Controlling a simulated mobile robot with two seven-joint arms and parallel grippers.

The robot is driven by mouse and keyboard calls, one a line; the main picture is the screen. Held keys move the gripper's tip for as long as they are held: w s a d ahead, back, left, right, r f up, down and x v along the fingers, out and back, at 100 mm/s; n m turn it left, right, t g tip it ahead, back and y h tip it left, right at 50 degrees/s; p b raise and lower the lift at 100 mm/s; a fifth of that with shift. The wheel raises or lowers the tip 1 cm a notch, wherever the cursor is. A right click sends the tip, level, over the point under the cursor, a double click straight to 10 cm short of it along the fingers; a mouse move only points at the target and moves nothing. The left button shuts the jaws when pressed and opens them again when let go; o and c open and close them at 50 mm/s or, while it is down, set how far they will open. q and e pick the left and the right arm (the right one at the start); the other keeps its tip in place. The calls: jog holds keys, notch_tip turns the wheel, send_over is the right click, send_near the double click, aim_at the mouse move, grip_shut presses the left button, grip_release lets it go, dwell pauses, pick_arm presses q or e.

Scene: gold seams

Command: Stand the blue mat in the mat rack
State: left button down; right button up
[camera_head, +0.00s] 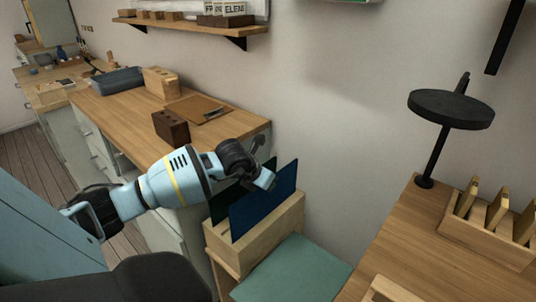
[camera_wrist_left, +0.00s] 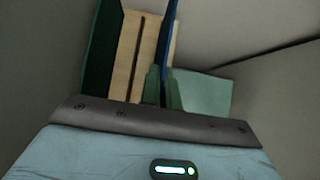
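In the left wrist view the blue mat (camera_wrist_left: 170,38) shows nearly edge-on. A dark green mat (camera_head: 222,203) stands upright in the rack to its left, and an empty slot shows between the two mats in the left wrist view. My left gripper (camera_head: 268,178) is at the blue mat's upper edge. In the left wrist view its fingers (camera_wrist_left: 164,88) are close together with the blue mat between them. My right gripper is not in view.
A teal surface (camera_head: 295,272) lies just right of the rack. A wooden counter (camera_head: 110,105) with a dark brown block (camera_head: 171,128) is at left. A wooden table at right carries a black round-topped stand (camera_head: 450,110) and a slotted wooden holder (camera_head: 485,240). The wall is behind.

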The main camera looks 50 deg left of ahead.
pick_arm(q)
jog(key=shift+f+b, duration=0.95)
jog(key=shift+f, duration=0.45)
jog(key=c, duration=1.6)
grip_release()
jog(key=shift+o, duration=0.2)
